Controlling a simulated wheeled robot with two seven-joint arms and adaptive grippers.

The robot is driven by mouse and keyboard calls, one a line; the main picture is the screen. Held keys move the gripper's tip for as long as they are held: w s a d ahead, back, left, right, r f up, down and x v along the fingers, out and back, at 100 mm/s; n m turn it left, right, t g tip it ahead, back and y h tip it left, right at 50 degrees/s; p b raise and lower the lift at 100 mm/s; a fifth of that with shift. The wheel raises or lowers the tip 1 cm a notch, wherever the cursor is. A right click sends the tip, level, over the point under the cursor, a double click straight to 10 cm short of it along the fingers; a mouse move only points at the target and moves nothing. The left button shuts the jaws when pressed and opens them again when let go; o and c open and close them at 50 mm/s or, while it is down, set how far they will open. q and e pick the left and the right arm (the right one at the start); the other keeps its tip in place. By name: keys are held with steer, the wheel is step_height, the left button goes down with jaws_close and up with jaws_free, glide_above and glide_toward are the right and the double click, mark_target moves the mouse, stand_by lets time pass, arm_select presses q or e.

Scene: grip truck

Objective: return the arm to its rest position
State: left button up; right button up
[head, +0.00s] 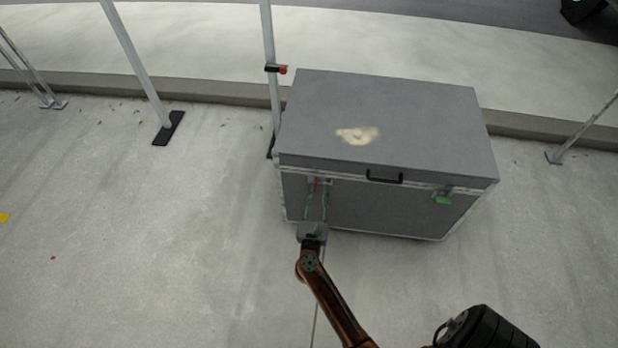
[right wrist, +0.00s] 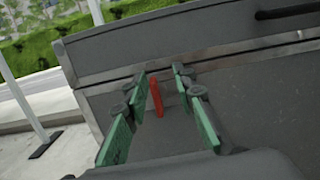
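My right arm reaches up from the bottom of the head view to the front of a closed grey case (head: 400,215). My right gripper (head: 316,192) is at the left part of the case's front, just under the lid edge. In the right wrist view the green-padded fingers of the gripper (right wrist: 160,92) stand apart. A small red latch (right wrist: 156,98) on the case (right wrist: 110,52) shows between them, with a gap on both sides. The red latch (head: 317,184) is partly hidden by the fingers in the head view. My left gripper is not in view.
The case has a black lid handle (head: 384,178) and a green latch (head: 443,199) at the right. Metal posts (head: 140,70) with dark feet stand to the left and behind. A curb (head: 220,94) runs behind.

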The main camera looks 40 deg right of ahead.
mark_target(315, 188)
steer(key=shift+m+g+y, duration=0.4)
steer(key=shift+g, duration=0.2)
steer(key=w+f, duration=0.1)
steer(key=w+d+f, duration=0.1)
steer(key=w+f, duration=0.1)
steer(key=shift+w+d+f, duration=0.1)
steer(key=shift+d+f, duration=0.2)
steer(key=shift+f, duration=0.1)
steer(key=shift+r, duration=0.1)
steer(key=s+a+r+n+t+y, duration=0.15)
steer(key=a+n+t+y, duration=0.3)
steer(key=n, duration=0.65)
steer(key=s+a+n+t+y, duration=0.3)
steer(key=a+n+y, duration=0.25)
steer(key=n, duration=0.45)
steer(key=s+a+f+n+g+y, duration=0.65)
steer(key=s+a+f+n, duration=0.3)
steer(key=s+n, duration=0.35)
steer(key=s+f+n+g, duration=0.2)
steer(key=s+n+g, duration=0.1)
steer(key=s, duration=0.6)
steer(key=s+f+n+g, duration=0.3)
steer(key=s+n, duration=0.2)
steer(key=s, duration=0.5)
steer(key=s+f+n+g, duration=0.2)
steer(key=s+n+g, duration=0.2)
steer(key=s, duration=0.6)
steer(key=shift+s+f+n+h, duration=0.2)
steer(key=shift+f+n+h, duration=0.15)
steer(key=shift+n, duration=0.15)
